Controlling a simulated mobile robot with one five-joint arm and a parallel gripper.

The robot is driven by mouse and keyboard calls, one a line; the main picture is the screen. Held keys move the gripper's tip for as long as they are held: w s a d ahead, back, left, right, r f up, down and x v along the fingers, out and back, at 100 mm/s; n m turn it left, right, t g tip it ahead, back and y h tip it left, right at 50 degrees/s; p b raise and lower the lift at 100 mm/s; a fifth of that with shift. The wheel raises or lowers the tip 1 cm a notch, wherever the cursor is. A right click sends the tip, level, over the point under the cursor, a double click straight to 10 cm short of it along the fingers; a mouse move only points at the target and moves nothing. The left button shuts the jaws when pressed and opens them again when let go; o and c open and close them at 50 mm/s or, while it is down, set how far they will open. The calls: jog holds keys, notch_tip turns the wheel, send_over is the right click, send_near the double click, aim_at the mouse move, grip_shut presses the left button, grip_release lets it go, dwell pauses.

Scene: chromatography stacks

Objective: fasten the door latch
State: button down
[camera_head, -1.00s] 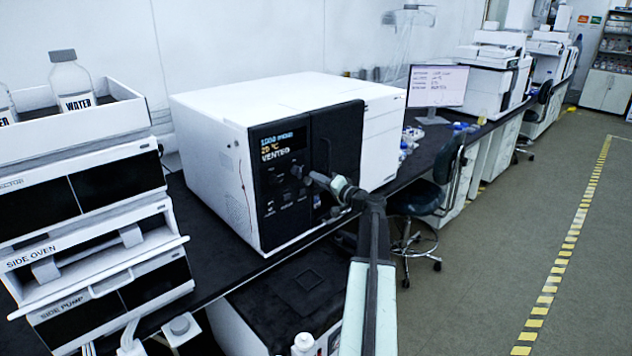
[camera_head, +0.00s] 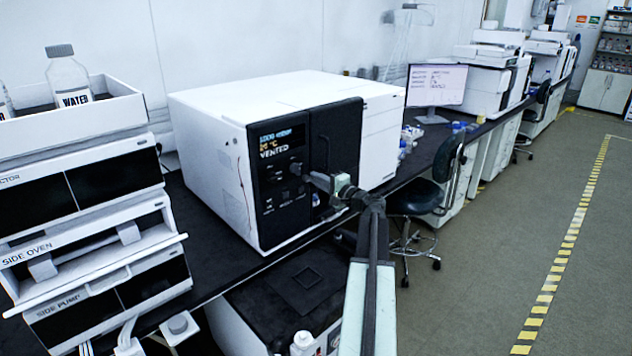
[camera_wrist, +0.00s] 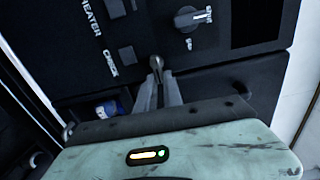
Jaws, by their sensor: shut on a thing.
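The white instrument (camera_head: 210,150) with a black front panel stands on the bench in the head view. Its display reads VENTED. My gripper (camera_head: 318,180) is at the right part of that panel and hides what it holds there. In the wrist view, my gripper's fingers (camera_wrist: 157,80) are closed together around a small grey rounded latch lever (camera_wrist: 156,62) on the dark panel. Its lower part is hidden between the fingers. A grey rotary knob (camera_wrist: 188,18) with a light tip sits above and to the right, apart from the fingers.
White stacked modules (camera_head: 80,190) stand at the left, with a WATER bottle (camera_head: 70,80) on top. A monitor (camera_head: 438,85) and an office chair (camera_head: 425,195) are to the right. The floor (camera_head: 500,230) at the right is clear.

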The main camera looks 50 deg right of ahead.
dwell(0.3)
jog(key=c, duration=1.5)
grip_release()
jog(key=shift+w, duration=0.1)
jog(key=s, duration=0.7)
jog(key=shift+s+a, duration=0.3)
jog(key=shift+s, duration=0.1)
